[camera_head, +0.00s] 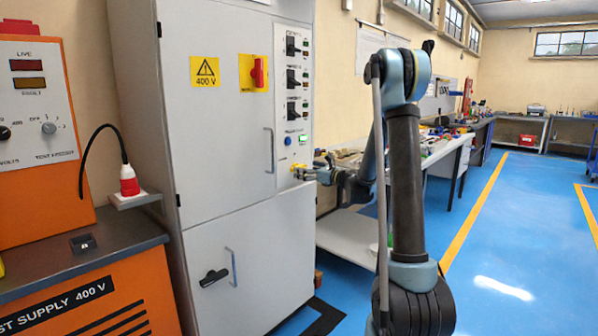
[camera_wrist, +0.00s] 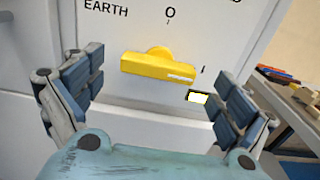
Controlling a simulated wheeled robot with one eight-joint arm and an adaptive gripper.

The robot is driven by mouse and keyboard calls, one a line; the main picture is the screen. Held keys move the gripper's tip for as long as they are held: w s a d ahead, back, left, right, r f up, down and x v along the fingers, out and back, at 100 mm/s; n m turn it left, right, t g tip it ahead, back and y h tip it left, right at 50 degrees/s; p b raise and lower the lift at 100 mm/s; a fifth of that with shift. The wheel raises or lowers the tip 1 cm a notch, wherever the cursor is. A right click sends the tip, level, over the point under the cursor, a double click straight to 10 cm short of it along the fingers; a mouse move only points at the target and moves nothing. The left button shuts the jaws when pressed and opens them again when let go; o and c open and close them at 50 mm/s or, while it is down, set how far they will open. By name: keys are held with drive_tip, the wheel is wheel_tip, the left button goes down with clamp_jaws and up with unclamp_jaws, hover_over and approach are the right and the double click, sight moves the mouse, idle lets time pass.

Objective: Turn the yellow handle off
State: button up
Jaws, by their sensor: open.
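The yellow handle (camera_wrist: 157,66) is a bar on a round hub on the pale cabinet panel. It lies nearly level, tilted slightly down to the right, with a white mark at its right end, towards "I". "O" is printed above it and "EARTH" to the upper left. My gripper (camera_wrist: 153,98) is open, with one finger on each side of the handle's ends and visible gaps. In the head view the handle (camera_head: 298,169) shows low on the cabinet's right panel, with my gripper (camera_head: 318,172) close in front of it, partly hiding it.
The grey cabinet (camera_head: 220,140) carries a red rotary switch (camera_head: 258,73), several black switches and a blue button (camera_head: 288,140) above the handle. A cluttered workbench (camera_head: 440,155) stands behind my arm. Blue floor is clear at right.

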sight(299, 166)
drive_tip(key=shift+x, duration=2.05)
drive_tip(key=c, duration=1.1)
